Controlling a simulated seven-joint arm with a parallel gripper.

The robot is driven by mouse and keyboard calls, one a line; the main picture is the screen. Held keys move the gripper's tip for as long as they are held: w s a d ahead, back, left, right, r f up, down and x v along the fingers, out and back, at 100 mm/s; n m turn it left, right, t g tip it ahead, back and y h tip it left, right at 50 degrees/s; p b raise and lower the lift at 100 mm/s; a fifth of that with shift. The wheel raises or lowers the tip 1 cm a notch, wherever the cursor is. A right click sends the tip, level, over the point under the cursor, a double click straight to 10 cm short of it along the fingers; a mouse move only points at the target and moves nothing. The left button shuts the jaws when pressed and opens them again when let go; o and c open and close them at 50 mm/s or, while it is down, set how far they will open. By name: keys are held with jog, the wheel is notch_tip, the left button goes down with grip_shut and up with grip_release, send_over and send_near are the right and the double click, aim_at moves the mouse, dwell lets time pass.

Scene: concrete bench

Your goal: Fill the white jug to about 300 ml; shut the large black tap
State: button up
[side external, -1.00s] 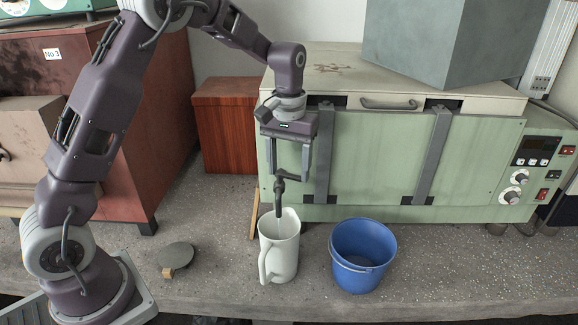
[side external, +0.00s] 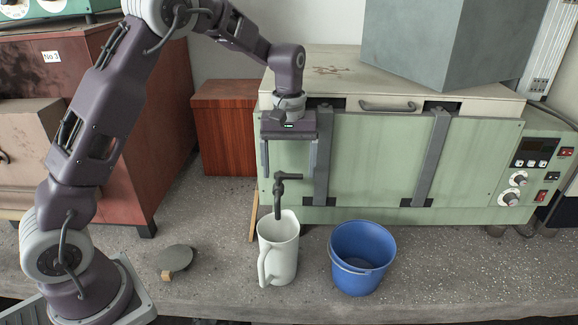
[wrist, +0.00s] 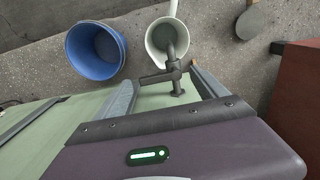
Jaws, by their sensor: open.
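The black tap (side external: 279,190) comes out from the green cabinet front, its spout pointing down over the white jug's mouth. Its lever (side external: 292,176) points sideways to the right; in the wrist view the tap (wrist: 172,66) has its lever pointing left. No stream shows below the spout. The white jug (side external: 278,262) stands upright on the bench, handle toward the front left. Its mouth shows in the wrist view (wrist: 149,42), but I cannot read the water level. My gripper (side external: 289,177) is open, with one finger on each side of the tap and lever, apparently not touching.
A blue bucket (side external: 362,255) stands right of the jug, a small gap between them. A grey round disc-shaped thing (side external: 175,259) lies on the bench to the left. The green cabinet (side external: 380,160) rises close behind the tap.

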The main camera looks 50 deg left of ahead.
aim_at(289, 174)
notch_tip(289, 174, up, 6)
jog(key=shift+r, duration=0.55)
jog(key=shift+s+r, duration=0.15)
jog(key=shift+r, duration=0.05)
jog(key=s+d+r+m+t, duration=0.2)
jog(key=s+r+m, duration=0.15)
jog(key=s, duration=0.45)
jog(key=s+d+r+m+t, duration=0.1)
jog(key=s+d+r+m, duration=0.1)
jog(key=s+r, duration=0.5)
jog(key=s+f+m+t, duration=0.1)
jog(key=s+f+m, duration=0.1)
jog(key=s, duration=0.5)
jog(key=s+d+f+m+t, duration=0.1)
jog(key=s+f, duration=0.3)
jog(key=s, duration=0.3)
jog(key=shift+d+m+t, duration=0.25)
jog(key=shift+m+t, duration=0.05)
jog(key=shift+m, duration=0.05)
jog(key=shift+w, duration=0.1)
